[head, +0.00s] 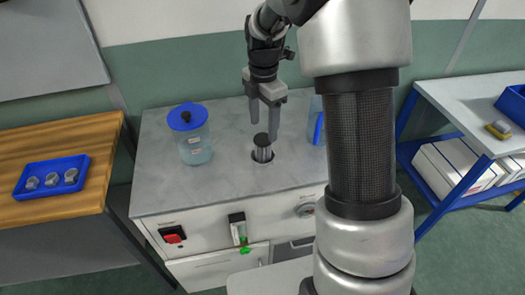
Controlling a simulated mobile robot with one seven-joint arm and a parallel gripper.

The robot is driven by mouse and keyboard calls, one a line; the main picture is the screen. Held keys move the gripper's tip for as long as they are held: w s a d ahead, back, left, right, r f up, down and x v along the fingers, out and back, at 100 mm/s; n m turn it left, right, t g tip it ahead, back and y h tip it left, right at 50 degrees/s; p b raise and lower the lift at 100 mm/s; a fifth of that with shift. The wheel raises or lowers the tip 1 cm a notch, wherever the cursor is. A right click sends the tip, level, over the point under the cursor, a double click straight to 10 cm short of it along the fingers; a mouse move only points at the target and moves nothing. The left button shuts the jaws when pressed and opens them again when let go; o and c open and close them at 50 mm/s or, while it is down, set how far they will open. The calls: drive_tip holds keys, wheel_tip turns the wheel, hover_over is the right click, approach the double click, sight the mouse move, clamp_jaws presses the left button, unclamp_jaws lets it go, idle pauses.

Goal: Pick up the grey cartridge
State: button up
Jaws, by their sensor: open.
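A grey cylinder with a dark top (263,154), which looks like the grey cartridge, stands upright in a dark round opening in the grey worktop. My gripper (264,129) points down over it with its two grey fingers apart. The fingertips show just above and beside the dark top; I cannot tell whether they touch it. Nothing is between the fingers higher up.
A clear jar with a blue lid (195,146) stands left on the worktop (165,190). A blue-marked clear vessel (318,128) is partly hidden behind my arm. A blue tray (30,171) with grey pieces lies on the wooden table. A yellow-topped block (498,130) sits on the right-hand bench.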

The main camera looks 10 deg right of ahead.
sight(262, 139)
drive_tip(key=shift+f, duration=0.95)
drive_tip(key=shift+s+a+f+b, duration=0.15)
drive_tip(key=shift+f+b, duration=0.05)
drive_tip(key=shift+f, duration=1.15)
drive_tip(key=shift+s+a+f+b, duration=0.1)
drive_tip(key=shift+s+f+b, duration=0.05)
drive_tip(key=shift+f, duration=1.15)
drive_tip(key=shift+c, duration=0.5)
drive_tip(key=c, duration=1)
